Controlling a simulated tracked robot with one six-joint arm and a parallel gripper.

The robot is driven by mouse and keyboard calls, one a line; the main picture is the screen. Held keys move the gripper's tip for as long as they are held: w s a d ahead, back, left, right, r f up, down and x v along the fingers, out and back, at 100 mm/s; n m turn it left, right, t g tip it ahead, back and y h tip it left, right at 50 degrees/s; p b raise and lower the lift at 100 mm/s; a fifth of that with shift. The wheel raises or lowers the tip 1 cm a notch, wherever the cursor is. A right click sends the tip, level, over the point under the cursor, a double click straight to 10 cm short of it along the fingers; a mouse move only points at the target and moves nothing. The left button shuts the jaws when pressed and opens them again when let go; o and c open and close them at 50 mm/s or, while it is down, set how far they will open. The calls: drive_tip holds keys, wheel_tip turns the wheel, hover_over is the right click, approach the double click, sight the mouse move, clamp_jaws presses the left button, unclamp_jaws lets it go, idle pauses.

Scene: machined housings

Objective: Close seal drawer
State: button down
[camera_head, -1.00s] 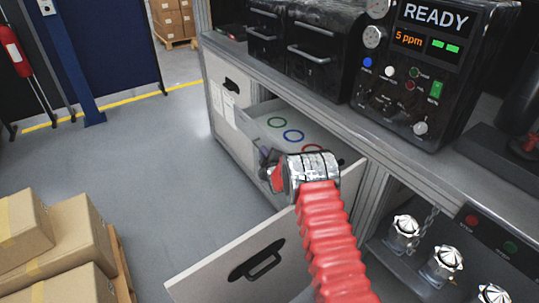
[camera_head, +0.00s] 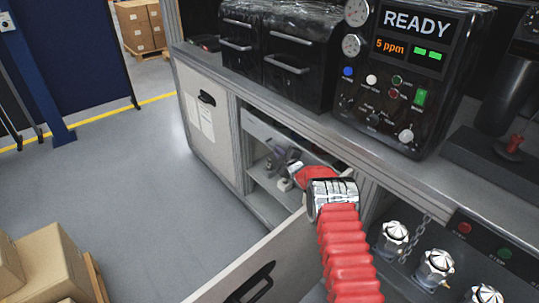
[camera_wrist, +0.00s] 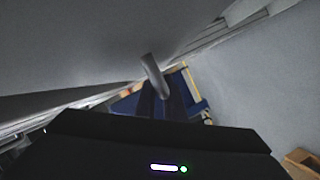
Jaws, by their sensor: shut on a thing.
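The seal drawer (camera_head: 258,126) is in the open bay under the bench in the head view. Its pale front sits close to the cabinet frame, and its inside and the seal rings are out of sight. My gripper (camera_head: 279,163) is at the front of this bay, at the end of the red-sleeved arm. In the wrist view a grey bar handle (camera_wrist: 154,75) stands out from a pale panel directly ahead of my gripper, which is shut on it. The exact finger contact is dark and hard to make out. Any small remaining gap at the drawer is hard to judge.
A pale cabinet door (camera_head: 235,290) with a black handle stands swung open in front of the bay, close below my arm. Silver knobs (camera_head: 436,268) line the shelf at right. Cardboard boxes (camera_head: 50,265) stand lower left. The grey floor between is clear.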

drive_tip(key=d, duration=0.1)
drive_tip(key=w+d, duration=0.1)
drive_tip(key=shift+w+d+f, duration=0.1)
drive_tip(key=shift+d+f, duration=0.05)
drive_tip(key=shift+d, duration=0.25)
drive_tip(key=c, duration=2.2)
unclamp_jaws()
drive_tip(key=shift+o, duration=0.4)
drive_tip(key=shift+a, duration=0.2)
